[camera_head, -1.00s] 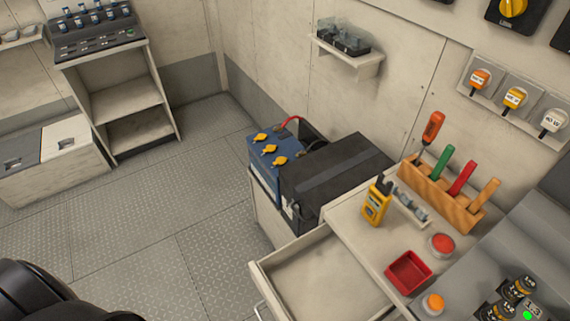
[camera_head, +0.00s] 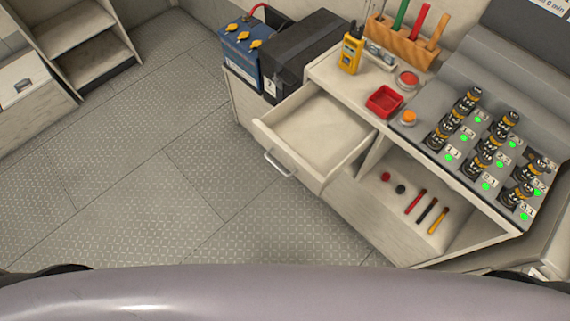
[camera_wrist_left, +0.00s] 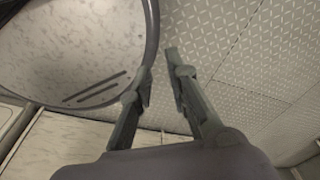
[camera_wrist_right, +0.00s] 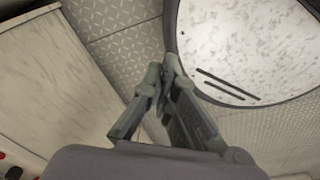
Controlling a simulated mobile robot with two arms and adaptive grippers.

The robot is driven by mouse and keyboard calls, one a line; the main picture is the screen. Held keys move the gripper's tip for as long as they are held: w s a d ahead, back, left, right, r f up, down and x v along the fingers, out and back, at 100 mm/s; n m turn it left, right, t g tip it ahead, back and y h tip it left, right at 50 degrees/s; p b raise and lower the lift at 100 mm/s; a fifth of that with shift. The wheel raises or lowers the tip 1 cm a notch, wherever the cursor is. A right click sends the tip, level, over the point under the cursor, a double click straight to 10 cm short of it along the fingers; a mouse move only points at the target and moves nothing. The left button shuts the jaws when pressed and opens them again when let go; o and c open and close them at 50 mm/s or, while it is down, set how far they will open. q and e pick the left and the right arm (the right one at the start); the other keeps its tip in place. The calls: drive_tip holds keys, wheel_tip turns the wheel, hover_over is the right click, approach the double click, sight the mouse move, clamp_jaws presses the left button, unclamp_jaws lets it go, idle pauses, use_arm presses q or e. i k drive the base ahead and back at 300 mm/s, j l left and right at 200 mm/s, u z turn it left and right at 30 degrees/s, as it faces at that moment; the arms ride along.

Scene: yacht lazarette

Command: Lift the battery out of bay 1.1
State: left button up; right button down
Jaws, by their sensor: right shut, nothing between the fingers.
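A grey sloped charging panel (camera_head: 430,100) stands on the counter at the right of the head view. My left gripper (camera_wrist_left: 160,65) is open and empty over the floor in the left wrist view. My right gripper (camera_wrist_right: 165,70) is shut and empty in the right wrist view. Neither gripper shows in the head view.
An open empty drawer (camera_head: 285,155) juts out left of the panel. A red tray (camera_head: 384,101), an orange button (camera_head: 409,118), a yellow handheld device (camera_head: 351,50) and a wooden tool rack (camera_head: 402,42) are on the counter. A shelf below holds small tools (camera_head: 427,212). The floor is clear.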

sight(444, 130)
drive_tip(key=z, duration=1.25)
drive_tip(key=l+u, duration=0.1)
drive_tip(key=l, duration=0.25)
drive_tip(key=i, duration=0.05)
